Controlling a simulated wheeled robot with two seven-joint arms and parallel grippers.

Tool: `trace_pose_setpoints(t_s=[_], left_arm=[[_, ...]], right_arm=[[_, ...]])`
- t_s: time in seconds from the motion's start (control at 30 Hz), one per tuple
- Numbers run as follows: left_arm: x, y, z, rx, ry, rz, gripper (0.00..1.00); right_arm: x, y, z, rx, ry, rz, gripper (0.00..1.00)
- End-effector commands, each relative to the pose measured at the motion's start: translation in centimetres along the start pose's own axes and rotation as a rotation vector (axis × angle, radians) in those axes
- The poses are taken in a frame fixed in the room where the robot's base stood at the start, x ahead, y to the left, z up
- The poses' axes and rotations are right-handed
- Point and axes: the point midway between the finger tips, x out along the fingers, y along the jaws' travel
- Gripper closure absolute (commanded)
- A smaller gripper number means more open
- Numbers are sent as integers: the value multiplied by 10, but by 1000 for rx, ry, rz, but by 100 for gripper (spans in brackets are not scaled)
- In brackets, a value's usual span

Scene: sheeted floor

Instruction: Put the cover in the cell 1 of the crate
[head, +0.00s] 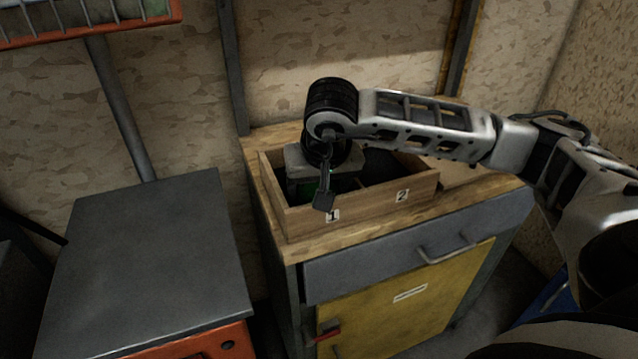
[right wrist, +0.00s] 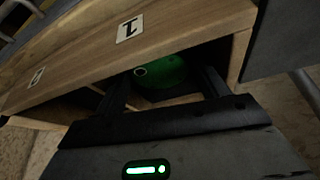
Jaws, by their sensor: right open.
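The crate (head: 385,204) is an open wooden box with labels 1 and 2 on its front wall, standing on a cabinet top. In the right wrist view its front wall (right wrist: 190,33) carries the 1 label. The green round cover (right wrist: 163,70), with a small ring mark, lies inside cell 1. My right gripper (head: 318,187) reaches down over cell 1. In its wrist view the two dark fingers (right wrist: 164,84) are apart, with the cover beyond and between their tips; contact is not seen. The arm hides much of the crate in the head view. My left gripper is not in view.
The cabinet (head: 405,300) has a grey drawer and a yellow door. A dark grey-topped unit (head: 145,265) stands at the left, with a gap between. An orange rack (head: 90,25) is at the upper left. A wall stands behind the crate.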

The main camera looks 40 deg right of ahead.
Motion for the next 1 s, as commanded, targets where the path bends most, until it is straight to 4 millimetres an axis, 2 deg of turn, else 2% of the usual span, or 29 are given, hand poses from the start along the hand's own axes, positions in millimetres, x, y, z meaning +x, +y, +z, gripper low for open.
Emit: trace_pose_setpoints(t_s=[0.17,0.4,0.53,0.7,1.0], left_arm=[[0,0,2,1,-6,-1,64],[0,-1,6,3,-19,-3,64],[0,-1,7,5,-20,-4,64],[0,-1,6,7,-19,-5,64],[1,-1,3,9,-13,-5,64]], right_arm=[[-30,0,-2,0,6,-3,27],[-83,-1,-2,-1,6,-4,27],[-104,-1,-2,0,4,-4,27],[-118,0,-1,0,2,-1,27],[-120,0,0,0,1,0,27]])
